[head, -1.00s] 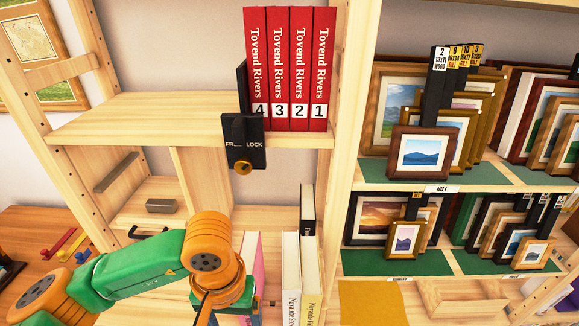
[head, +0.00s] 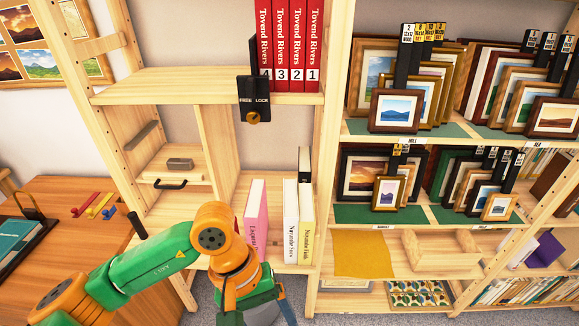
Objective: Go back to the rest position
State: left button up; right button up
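My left arm (head: 150,268), green and orange, comes in from the lower left and reaches to the bottom middle, in front of the lower shelf. Its wrist end (head: 245,285) hangs down at the bottom edge of the head view. The fingers there cannot be made out, so I cannot tell whether the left gripper is open or shut, or whether it holds anything. My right arm and gripper are not in view.
Red volumes (head: 293,45) stand on the upper shelf, in order 4, 3, 2, 1, beside a black lock bookend (head: 254,98). A pink book (head: 256,215) and two pale books stand below. Framed prints (head: 397,105) fill the right rack. A wooden desk (head: 60,240) lies left.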

pick_arm(q)
jog(key=w+d+r+n+g+h, duration=0.2)
jog(key=d+r+n+h, duration=0.3)
jog(key=d+n+h, duration=0.7)
jog(key=w+a+f+n+t+h, duration=0.2)
jog(key=w+n+t, duration=0.35)
jog(key=n, duration=0.35)
jog(key=w+a+f+n+t+h, duration=0.1)
jog(key=w+a+f+n+t, duration=0.1)
jog(key=w+n+t, duration=0.55)
jog(key=a+f+n+t+y, duration=0.2)
jog(key=a+f+n+y, duration=0.45)
jog(key=f+n, duration=0.5)
jog(key=a+f+n+t+y, duration=0.2)
jog(key=a+f+n+y, duration=0.4)
jog(key=f+n, duration=0.5)
jog(key=s+a+f+n+g+y, duration=0.35)
jog(key=s+a+f+n, duration=0.4)
jog(key=s+f, duration=0.35)
jog(key=s+a+f+n+g+y, duration=0.1)
jog(key=s+f+n+g, duration=0.3)
jog(key=s, duration=0.8)
jog(key=s+a+f+n+g+y, duration=0.1)
jog(key=s+a+f+n+g, duration=0.2)
jog(key=s, duration=0.9)
jog(key=shift+s+f+n+g+y, duration=0.15)
jog(key=shift+f+n+g+y, duration=0.2)
jog(key=shift+f+n, duration=0.5)
